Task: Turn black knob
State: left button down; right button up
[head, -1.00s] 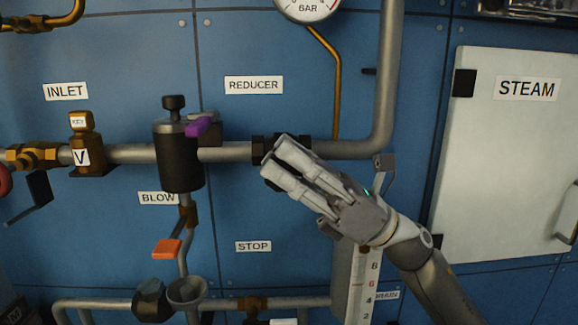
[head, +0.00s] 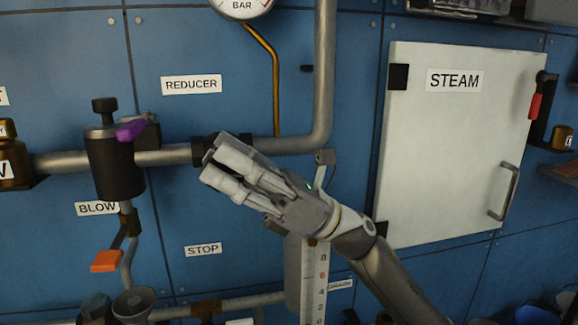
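A black fitting (head: 200,149) sits on the grey pipe below the REDUCER label. My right gripper (head: 223,164) is in front of it and hides most of it, so I cannot tell whether a black knob is there or whether the fingers touch it. The two grey fingers point up and left, close to each other; whether they are shut on something is hidden. Another black knob (head: 104,105) stands on top of a dark cylinder (head: 116,168) to the left, apart from the gripper. My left gripper is out of view.
A purple lever (head: 131,129) is beside the cylinder's top, with an orange lever (head: 107,261) below. A grey vertical pipe (head: 324,75) and a white STEAM door (head: 452,160) are to the right. A grey numbered gauge (head: 322,280) is below my wrist. Blue panel is open around STOP.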

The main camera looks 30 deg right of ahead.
jog(key=shift+s+d+f, duration=0.1)
jog(key=shift+d+f, duration=0.3)
jog(key=shift+d, duration=0.1)
jog(key=s+d+f, duration=0.2)
jog(key=s+d, duration=0.2)
jog(key=d, duration=1)
jog(key=shift+s+d, duration=0.15)
jog(key=shift+d, duration=0.05)
jog(key=shift+f, duration=0.15)
